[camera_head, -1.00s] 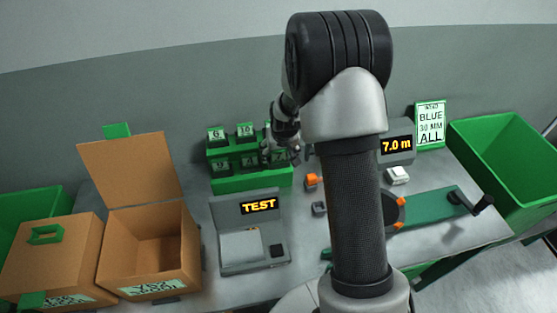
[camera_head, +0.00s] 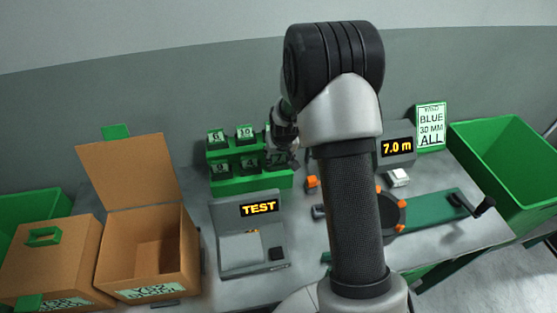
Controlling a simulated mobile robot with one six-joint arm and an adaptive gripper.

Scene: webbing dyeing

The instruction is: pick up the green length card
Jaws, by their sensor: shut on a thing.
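The green card rack (camera_head: 254,184) stands at the back of the table with two rows of green cards with pale number labels. The upper row shows a 6 card (camera_head: 216,137) and a 10 card (camera_head: 246,132); its right end is hidden behind my wrist. The lower row shows two cards at left and a green length card marked 7 (camera_head: 280,158) at the right end. My gripper (camera_head: 285,152), partly hidden by my arm, is at this right end and shut on the 7 card. I cannot tell whether the card is clear of its slot.
A device reading TEST (camera_head: 238,256) stands in front of the rack. An open cardboard box (camera_head: 112,262) and a closed one (camera_head: 38,262) are at left. A 7.0 m display (camera_head: 397,149), a BLUE 30 MM sign (camera_head: 431,127) and a green bin (camera_head: 520,185) are at right.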

